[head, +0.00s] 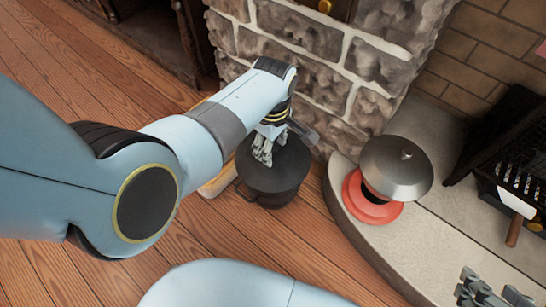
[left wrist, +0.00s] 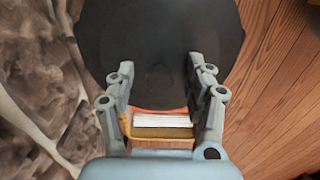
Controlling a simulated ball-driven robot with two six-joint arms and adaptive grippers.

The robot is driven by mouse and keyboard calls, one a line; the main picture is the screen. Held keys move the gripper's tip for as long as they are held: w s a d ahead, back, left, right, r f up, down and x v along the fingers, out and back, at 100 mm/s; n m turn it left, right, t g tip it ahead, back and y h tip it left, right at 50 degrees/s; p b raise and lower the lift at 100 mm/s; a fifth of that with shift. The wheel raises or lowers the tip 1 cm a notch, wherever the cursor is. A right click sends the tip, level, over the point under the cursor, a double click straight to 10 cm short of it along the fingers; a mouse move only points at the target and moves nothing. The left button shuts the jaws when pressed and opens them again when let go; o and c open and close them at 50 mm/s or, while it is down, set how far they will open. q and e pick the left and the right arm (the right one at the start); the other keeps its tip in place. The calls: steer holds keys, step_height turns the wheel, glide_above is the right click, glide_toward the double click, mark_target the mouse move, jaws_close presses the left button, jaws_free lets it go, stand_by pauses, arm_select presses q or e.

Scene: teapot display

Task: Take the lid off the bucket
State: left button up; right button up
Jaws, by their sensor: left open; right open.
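The dark bucket (head: 270,193) stands on the wooden floor beside the brick hearth, with its dark round lid (head: 285,165) on top. In the left wrist view the lid (left wrist: 160,30) fills the upper middle. My left gripper (head: 264,152) is over the lid, and in the left wrist view its fingers (left wrist: 162,72) are spread apart with the lid's near part between and beyond them. Contact with the lid cannot be told. The lid's handle is not clear. My right gripper (head: 490,293) is open at the lower right corner, far from the bucket.
A light wooden item (head: 216,182) lies on the floor left of the bucket. A brick pillar (head: 310,60) rises close behind. Floor in front is open.

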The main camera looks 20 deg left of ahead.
arm_select(q)
jaws_close()
stand_by(0.4)
stand_by(0.4)
